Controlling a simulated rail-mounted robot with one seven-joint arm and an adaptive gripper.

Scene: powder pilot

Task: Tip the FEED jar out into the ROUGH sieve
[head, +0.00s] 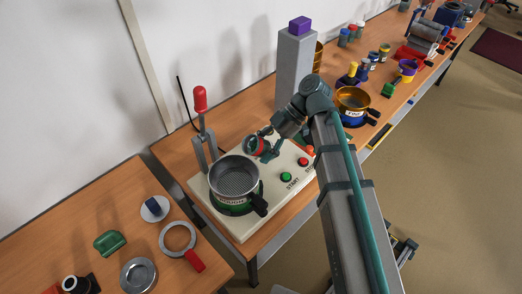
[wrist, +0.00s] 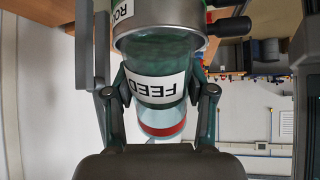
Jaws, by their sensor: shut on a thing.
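The ROUGH sieve (head: 235,174), a grey metal pan with mesh and a black handle, sits on the cream machine at the left. My gripper (head: 262,147) is beside its right rear edge, shut on the FEED jar (head: 257,146), which shows a red band. In the wrist view the FEED jar (wrist: 158,88) is clear with a white label and green contents at the end by the sieve; the red-banded end looks clear. The ROUGH sieve (wrist: 165,20) is right by the jar there. I cannot tell the jar's exact tilt, nor whether it touches the sieve.
The cream machine (head: 241,227) carries a red-topped lever (head: 200,98) and a green button (head: 286,176). A tall grey column (head: 293,70) stands behind. A gold sieve (head: 353,98) is to the right. A ring with a red handle (head: 178,237) and other parts lie on the left table.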

